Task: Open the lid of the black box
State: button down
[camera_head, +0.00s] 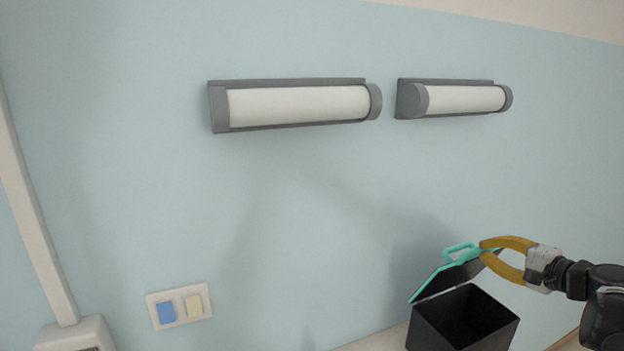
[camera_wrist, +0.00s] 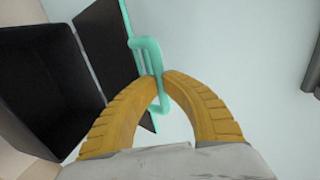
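The black box (camera_head: 464,322) stands at the lower right of the head view, against the wall, and its dark inside shows. Its lid (camera_head: 450,279), dark with a teal rim, is raised and tilted up at the back. A teal loop handle (camera_head: 459,252) sits on the lid's upper edge. My gripper (camera_head: 483,250), with yellow fingers, comes from the right. In the wrist view its fingertips (camera_wrist: 163,82) close from both sides on the handle (camera_wrist: 150,58). The box (camera_wrist: 42,80) and lid (camera_wrist: 104,45) show at the left there.
Two wall lamps (camera_head: 300,105) (camera_head: 460,99) hang high above the box. A switch plate (camera_head: 179,306) with blue and cream buttons is at the lower left, near a pale vertical trunking (camera_head: 36,220). The wall is close behind the lid.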

jog(key=shift+w+a+r, duration=0.2)
jog(key=shift+w+a, duration=0.05)
jog(key=shift+w, duration=0.25)
jog(key=shift+w+a+r, duration=0.15)
jog(key=shift+w+a, duration=0.05)
jog(key=shift+w, duration=0.3)
jog(key=shift+s+d, duration=0.1)
jog(key=shift+s, duration=0.05)
jog(key=s+d+f, duration=0.1)
jog(key=s+d, duration=0.2)
jog(key=s, duration=0.6)
jog(key=shift+d+b, duration=0.35)
jog(key=shift+b, duration=0.1)
